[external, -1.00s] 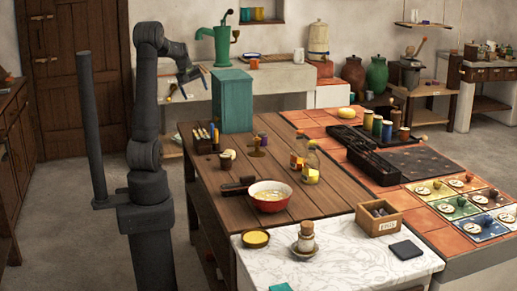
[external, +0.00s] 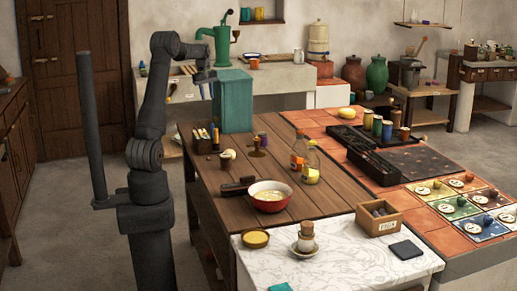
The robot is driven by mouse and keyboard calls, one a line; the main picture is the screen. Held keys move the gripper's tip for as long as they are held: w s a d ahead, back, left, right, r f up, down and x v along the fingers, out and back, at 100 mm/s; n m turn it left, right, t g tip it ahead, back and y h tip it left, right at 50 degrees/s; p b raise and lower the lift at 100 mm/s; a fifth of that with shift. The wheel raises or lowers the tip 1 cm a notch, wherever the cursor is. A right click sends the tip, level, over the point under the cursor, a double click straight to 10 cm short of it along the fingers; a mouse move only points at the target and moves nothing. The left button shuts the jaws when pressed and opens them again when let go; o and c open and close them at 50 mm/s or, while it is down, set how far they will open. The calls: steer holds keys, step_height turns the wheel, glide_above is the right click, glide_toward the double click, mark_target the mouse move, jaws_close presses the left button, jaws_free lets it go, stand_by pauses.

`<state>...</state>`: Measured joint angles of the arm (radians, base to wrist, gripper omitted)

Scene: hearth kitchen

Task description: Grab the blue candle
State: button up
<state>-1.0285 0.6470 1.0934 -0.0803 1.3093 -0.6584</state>
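My gripper (external: 206,92) hangs in the air at the back left, beside the teal box (external: 232,101) and above the wooden table's far left corner. Its fingers look apart, with nothing visible between them. Below it, a small dark block (external: 203,147) holds several thin upright sticks that may be candles.
A wooden box (external: 378,223) and a cork-topped jar (external: 306,233) sit on the marble top. The table's front left is clear.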

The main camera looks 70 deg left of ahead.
steer(key=w+f+g, duration=0.1)
steer(key=w, duration=0.1)
glide_toward(212, 130)
steer(key=shift+n, duration=0.3)
steer(key=f, duration=0.6)
steer(key=a+f, duration=0.1)
steer(key=f, duration=0.3)
steer(key=shift+w+a, duration=0.1)
steer(key=shift+w, duration=0.2)
jaws_close()
